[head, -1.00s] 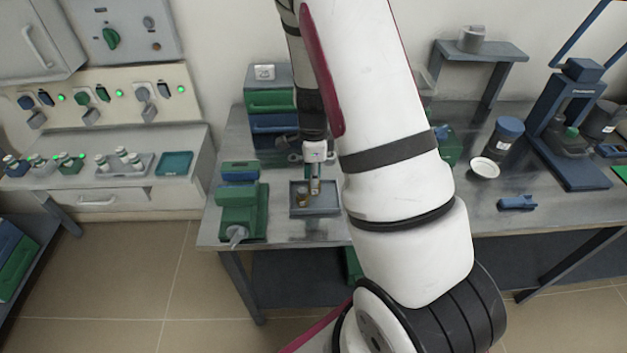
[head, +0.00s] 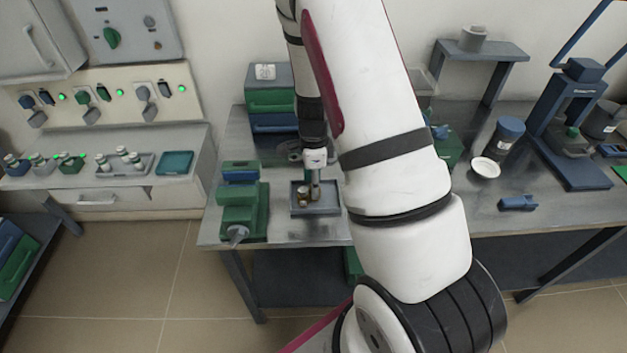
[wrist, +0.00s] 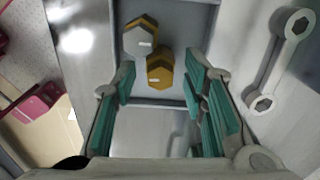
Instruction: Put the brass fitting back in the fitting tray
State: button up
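The fitting tray (head: 328,209) is a shallow grey tray on the bench in the head view; its inside also shows in the wrist view (wrist: 190,25). Two hex fittings are in it in the wrist view: a plain brass fitting (wrist: 160,70) and, touching or close beside it, a brass fitting with a silvery top (wrist: 140,38). My gripper (wrist: 158,88) has its teal pads apart, one on each side of the plain brass fitting, with a visible gap on both sides. In the head view my gripper (head: 314,192) reaches down into the tray and partly hides the fittings.
A green vise-like device (head: 240,212) stands just left of the tray. Stacked green and blue drawers (head: 272,103) stand behind. A grey double-ended wrench (wrist: 281,58) lies right of the tray in the wrist view. A white dish (head: 485,168) and a blue-capped jar (head: 506,134) are farther right.

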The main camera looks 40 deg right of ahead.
jog(key=s+a+r+n+t, duration=0.1)
jog(key=a+r+n, duration=0.1)
jog(key=r, duration=0.7)
jog(key=a+r+n, duration=0.2)
jog(key=a+r, duration=0.1)
jog(key=r, duration=0.7)
jog(key=s+a+r+n+t, duration=0.2)
jog(key=s+a+r+n, duration=0.3)
jog(key=s+r+n, duration=0.2)
jog(key=s+a+r+n+t, duration=0.2)
jog(key=s+a+r+n, duration=0.4)
jog(key=s+n, duration=0.5)
jog(key=shift+r+n, duration=0.9)
jog(key=shift+n, duration=0.1)
jog(key=shift+a, duration=0.1)
